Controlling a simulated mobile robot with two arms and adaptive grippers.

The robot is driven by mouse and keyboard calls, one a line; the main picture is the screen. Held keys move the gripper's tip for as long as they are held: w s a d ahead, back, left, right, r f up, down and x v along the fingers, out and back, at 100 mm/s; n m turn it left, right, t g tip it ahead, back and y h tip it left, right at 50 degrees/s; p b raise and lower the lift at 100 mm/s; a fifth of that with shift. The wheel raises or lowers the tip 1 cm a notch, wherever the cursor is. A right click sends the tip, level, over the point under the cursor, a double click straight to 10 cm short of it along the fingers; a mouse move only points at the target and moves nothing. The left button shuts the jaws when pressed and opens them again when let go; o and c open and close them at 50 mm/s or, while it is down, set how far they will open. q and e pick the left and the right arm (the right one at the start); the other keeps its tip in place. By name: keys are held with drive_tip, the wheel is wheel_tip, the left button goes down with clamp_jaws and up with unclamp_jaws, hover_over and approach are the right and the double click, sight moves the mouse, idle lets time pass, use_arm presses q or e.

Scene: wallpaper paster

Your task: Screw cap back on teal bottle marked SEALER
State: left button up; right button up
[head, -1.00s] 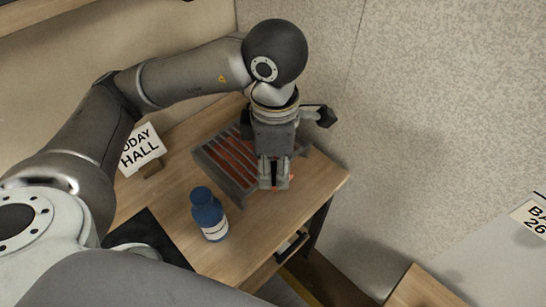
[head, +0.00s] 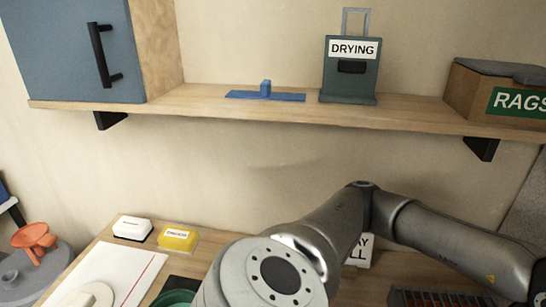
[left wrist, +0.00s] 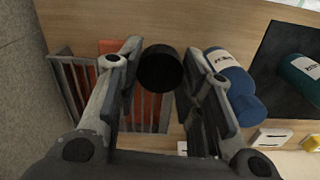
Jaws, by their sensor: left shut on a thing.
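In the left wrist view, my left gripper (left wrist: 166,52) is shut on a round black cap (left wrist: 160,70), held between its fingers above the wooden table. A teal bottle (left wrist: 298,72) is on a black mat at the right edge of that view, apart from the gripper. Its white label is too small to read, and its far side is cut off. A teal round thing (head: 174,298) shows at the bottom edge of the head view, mostly cut off; I cannot tell if it is that bottle. My right gripper is not in view.
A slatted rack (left wrist: 72,85) lies left of the gripper. In the head view, a yellow box (head: 178,237) and a white box (head: 132,228) sit on the table. The shelf (head: 410,113) is above.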

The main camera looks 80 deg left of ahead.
use_arm(q)
drive_tip(key=m, duration=0.2)
drive_tip(key=a+f+m, duration=0.1)
drive_tip(key=m, duration=0.1)
drive_tip(key=f+m, duration=0.1)
drive_tip(key=m, duration=0.2)
drive_tip(key=shift+w+a, duration=0.15)
drive_tip(key=shift+w, duration=0.15)
drive_tip(key=m, duration=0.2)
drive_tip(key=f+m, duration=0.1)
drive_tip(key=m, duration=0.1)
drive_tip(key=a+m, duration=0.1)
drive_tip(key=shift+w+f+m, duration=0.15)
drive_tip(key=shift+f+m, duration=0.2)
drive_tip(key=shift+m, duration=0.05)
